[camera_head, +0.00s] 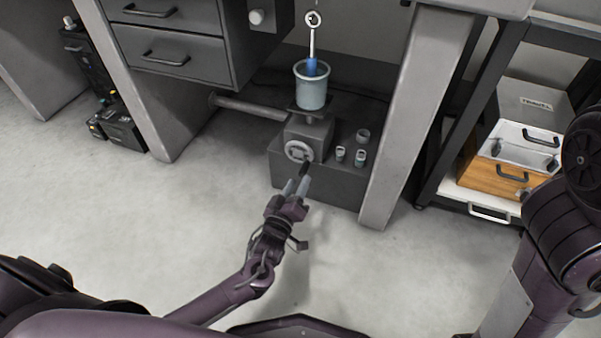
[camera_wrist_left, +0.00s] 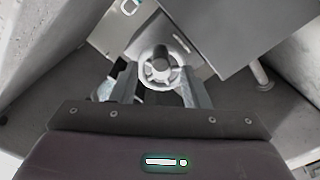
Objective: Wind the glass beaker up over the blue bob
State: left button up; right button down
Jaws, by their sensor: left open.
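The glass beaker (camera_head: 312,95) stands upright on a small platform on top of the grey jack box (camera_head: 322,130). The blue bob (camera_head: 311,66) hangs from a pale rod with a ring at its top; its lower part is down within the beaker's mouth. A round handwheel (camera_head: 297,151) with a dark handle (camera_head: 304,168) is on the front of the jack box. My left gripper (camera_head: 296,186) is open just in front of the handwheel. In the left wrist view, the handwheel (camera_wrist_left: 148,75) shows between and beyond the open fingers (camera_wrist_left: 158,92). My right gripper is out of view.
Two small jars (camera_head: 340,154) and a round cup (camera_head: 363,135) stand right of the jack box on a dark plinth (camera_head: 330,186). A table leg (camera_head: 410,130) rises close on the right. A horizontal bar (camera_head: 250,107) is on the left.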

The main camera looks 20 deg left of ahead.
aim_at(302, 176)
pick_arm(q)
jog(key=w+b, duration=0.2)
jog(key=w, duration=0.2)
jog(key=shift+w+f, duration=0.1)
jog(key=shift+f, duration=0.1)
jog(key=shift+w+r+b, duration=0.15)
jog(key=shift+w+b, duration=0.25)
jog(key=shift+w, duration=0.25)
grip_shut()
